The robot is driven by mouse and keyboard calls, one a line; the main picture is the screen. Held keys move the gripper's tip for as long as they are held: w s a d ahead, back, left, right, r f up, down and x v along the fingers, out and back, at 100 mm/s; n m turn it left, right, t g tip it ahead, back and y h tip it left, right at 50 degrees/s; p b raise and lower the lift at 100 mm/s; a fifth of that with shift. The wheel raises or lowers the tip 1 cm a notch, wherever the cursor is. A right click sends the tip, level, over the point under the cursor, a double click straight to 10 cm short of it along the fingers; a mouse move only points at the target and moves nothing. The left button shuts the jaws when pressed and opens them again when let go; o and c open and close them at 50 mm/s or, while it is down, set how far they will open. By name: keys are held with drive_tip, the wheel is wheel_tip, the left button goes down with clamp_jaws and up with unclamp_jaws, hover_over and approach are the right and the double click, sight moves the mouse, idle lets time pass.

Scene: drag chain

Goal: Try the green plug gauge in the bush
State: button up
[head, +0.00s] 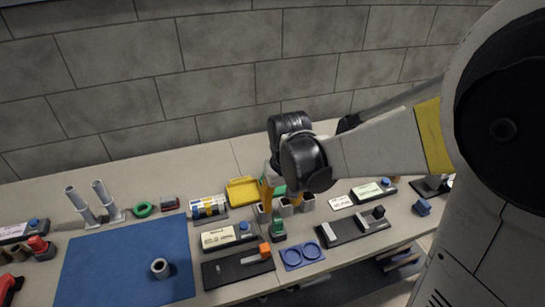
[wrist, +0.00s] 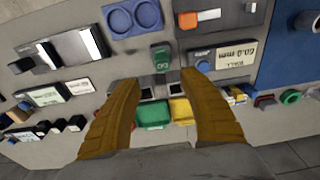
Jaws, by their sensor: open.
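The green plug gauge (head: 278,230) stands on the bench just in front of a row of small grey square holders. In the wrist view the green plug gauge (wrist: 160,58) shows between and just beyond my fingertips, apart from them. My gripper (head: 281,202) is open and empty above the holders; its two yellow fingers are spread wide in the wrist view (wrist: 160,82). The bush (head: 160,268), a grey hollow cylinder, stands upright on the blue mat (head: 105,265) at the left.
A dark fixture with an orange block (head: 265,250) and a blue two-ring tray (head: 303,253) lie close in front of the gauge. Yellow (head: 243,190) and green bins are behind it. Labelled boxes stand either side. The blue mat is mostly clear.

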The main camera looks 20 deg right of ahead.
sight(278, 220)
drive_tip(key=f+b, duration=0.1)
drive_tip(key=f, duration=0.2)
drive_tip(key=f+b, duration=0.1)
drive_tip(key=f, duration=0.3)
drive_tip(key=w+f+b, duration=0.1)
drive_tip(key=f, duration=0.2)
drive_tip(key=shift+a+f+b, duration=0.15)
drive_tip(key=shift+a+b, duration=0.1)
drive_tip(key=shift+b, duration=0.15)
drive_tip(key=shift+s, duration=0.1)
clamp_jaws()
